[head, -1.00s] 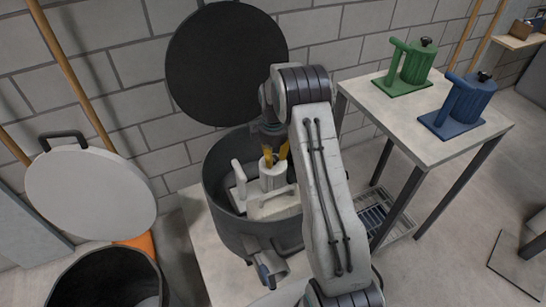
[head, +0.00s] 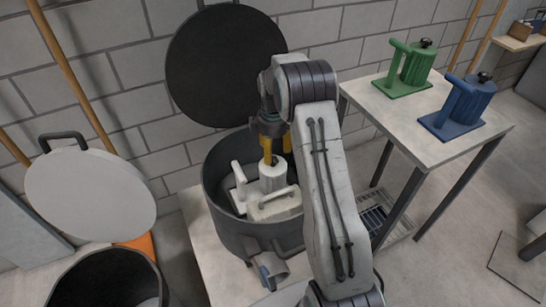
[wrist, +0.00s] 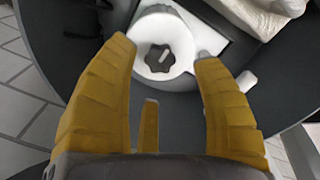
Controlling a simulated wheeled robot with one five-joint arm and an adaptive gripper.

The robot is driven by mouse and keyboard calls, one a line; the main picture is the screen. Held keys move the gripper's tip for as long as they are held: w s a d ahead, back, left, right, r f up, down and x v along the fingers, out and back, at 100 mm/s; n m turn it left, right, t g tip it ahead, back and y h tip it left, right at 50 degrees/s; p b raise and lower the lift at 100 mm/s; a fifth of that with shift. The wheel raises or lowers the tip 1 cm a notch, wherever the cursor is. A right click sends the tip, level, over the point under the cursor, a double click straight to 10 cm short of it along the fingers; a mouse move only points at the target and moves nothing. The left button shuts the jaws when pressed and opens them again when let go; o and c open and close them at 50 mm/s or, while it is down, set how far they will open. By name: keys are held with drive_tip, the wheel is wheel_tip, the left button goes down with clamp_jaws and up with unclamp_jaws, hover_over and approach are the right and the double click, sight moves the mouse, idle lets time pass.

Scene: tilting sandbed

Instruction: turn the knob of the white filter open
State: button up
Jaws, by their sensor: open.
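The white filter (head: 272,181) stands upright inside a dark round pot. Its top and dark lobed knob (wrist: 151,62) show in the wrist view, with a pale pointer bar (wrist: 164,55) slanting up to the right. My gripper (head: 275,155) is open above the filter, its yellow fingers pointing down. In the wrist view the fingers of my gripper (wrist: 163,50) are spread wide, with the knob in the gap between the tips and nothing held. In the head view the knob is hidden behind my fingers.
The pot (head: 228,225) also holds a white block with a handle (head: 273,204), close beside the filter. A dark round lid (head: 225,65) stands up behind the pot. Green (head: 410,70) and blue (head: 462,108) filters stand on a table to the right. A black bin (head: 65,290) is at lower left.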

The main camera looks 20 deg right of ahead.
sight(273, 159)
wheel_tip(273, 159, up, 8)
idle(0.5)
idle(0.4)
